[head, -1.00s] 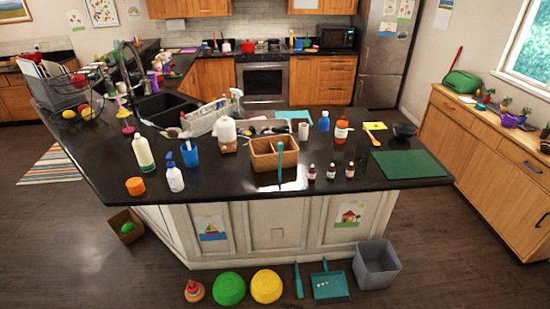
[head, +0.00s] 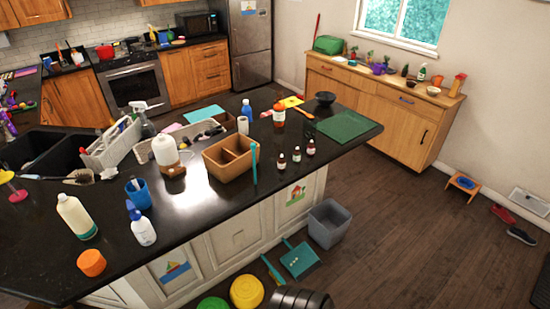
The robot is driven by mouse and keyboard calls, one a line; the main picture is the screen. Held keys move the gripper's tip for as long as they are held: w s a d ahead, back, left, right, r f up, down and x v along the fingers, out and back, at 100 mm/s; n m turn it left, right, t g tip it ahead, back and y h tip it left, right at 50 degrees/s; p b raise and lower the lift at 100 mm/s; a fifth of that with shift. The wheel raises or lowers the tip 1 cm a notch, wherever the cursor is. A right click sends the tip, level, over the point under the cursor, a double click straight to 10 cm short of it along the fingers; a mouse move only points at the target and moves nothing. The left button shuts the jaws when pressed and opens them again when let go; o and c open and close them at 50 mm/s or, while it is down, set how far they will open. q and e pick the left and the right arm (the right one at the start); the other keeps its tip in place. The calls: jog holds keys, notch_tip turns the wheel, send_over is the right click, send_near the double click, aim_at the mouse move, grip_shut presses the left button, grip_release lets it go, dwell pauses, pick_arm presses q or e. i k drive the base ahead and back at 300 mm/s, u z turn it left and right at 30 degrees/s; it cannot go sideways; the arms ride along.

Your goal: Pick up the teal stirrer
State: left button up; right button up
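The teal stirrer (head: 254,164) is a thin, straight teal stick in the head view. It stands nearly upright at the right front side of a brown two-compartment caddy (head: 222,172) on the dark island counter. I cannot tell whether it rests in the caddy or just in front of it. Neither of my grippers is in view.
Three small brown bottles (head: 296,155) stand just right of the stirrer. A grey bin (head: 328,222) and teal dustpan (head: 299,259) are on the floor below.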

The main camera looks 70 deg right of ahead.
aim_at(253, 146)
jog(key=z, duration=0.9)
jog(key=i, duration=0.85)
jog(key=z, duration=1)
